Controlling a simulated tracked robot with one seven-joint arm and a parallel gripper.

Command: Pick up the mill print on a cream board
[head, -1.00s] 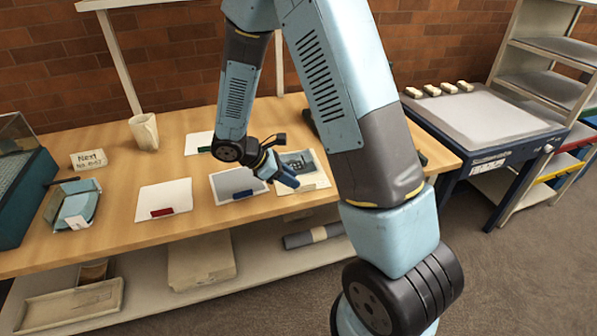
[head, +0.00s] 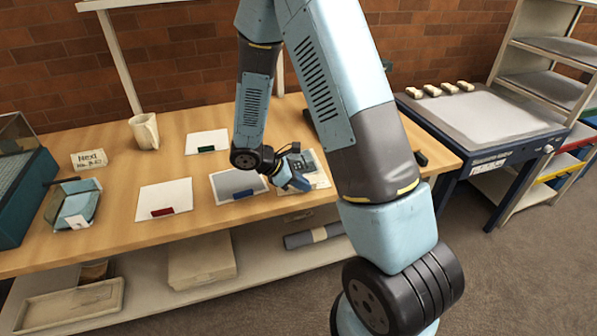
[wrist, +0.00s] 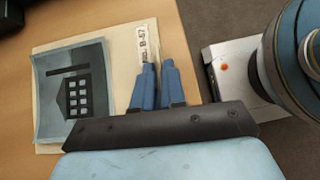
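The mill print on its cream board lies flat at the right of the table; the cream board (head: 321,181) is partly hidden by my gripper in the head view. In the wrist view the print (wrist: 75,92), a dark mill with pale windows on blue-grey, sits on the left of the cream board (wrist: 117,68). A tag (wrist: 147,43) reading B-67 is at the board's right side. My gripper (wrist: 158,68) is over the right part of the board, its two blue fingers apart by a narrow gap with nothing seen between them. It also shows in the head view (head: 300,184).
A grey print (head: 236,184) with a blue piece lies left of the mill board. White sheets with a red piece (head: 162,212) and a green piece (head: 206,149) lie further off.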

